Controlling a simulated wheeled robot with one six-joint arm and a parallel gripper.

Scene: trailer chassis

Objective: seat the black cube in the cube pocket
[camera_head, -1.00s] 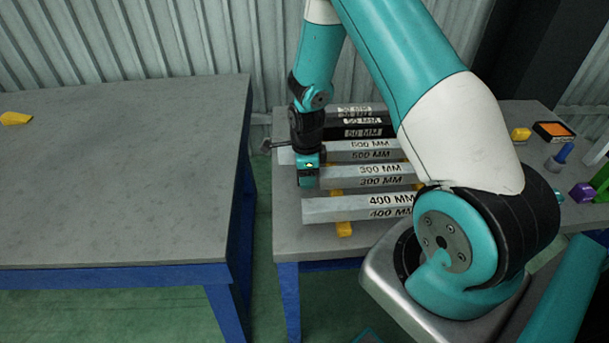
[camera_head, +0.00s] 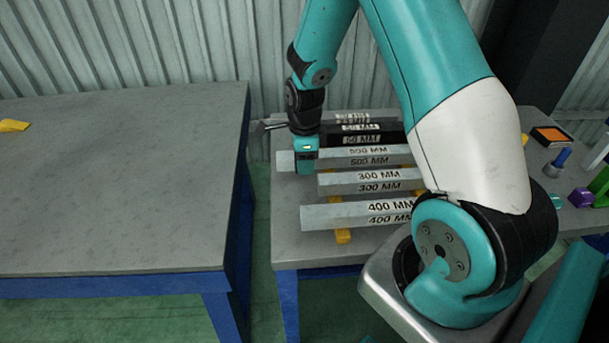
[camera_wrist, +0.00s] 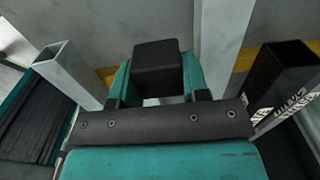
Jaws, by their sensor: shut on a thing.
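The black cube (camera_wrist: 157,65) shows in the wrist view, between the two teal fingers of my gripper (camera_wrist: 158,80). My gripper is shut on it. In the head view my gripper (camera_head: 305,162) points down at the left ends of the labelled bars, in front of the 500 MM bar (camera_head: 360,156). The cube is hidden there. I cannot make out the cube pocket in either view.
Grey square bars lie on the right table, among them the 300 MM bar (camera_head: 345,182) and the 400 MM bar (camera_head: 345,215). A black bar (camera_head: 375,134) lies behind. The left table (camera_head: 120,180) is mostly clear, with a yellow piece (camera_head: 13,125).

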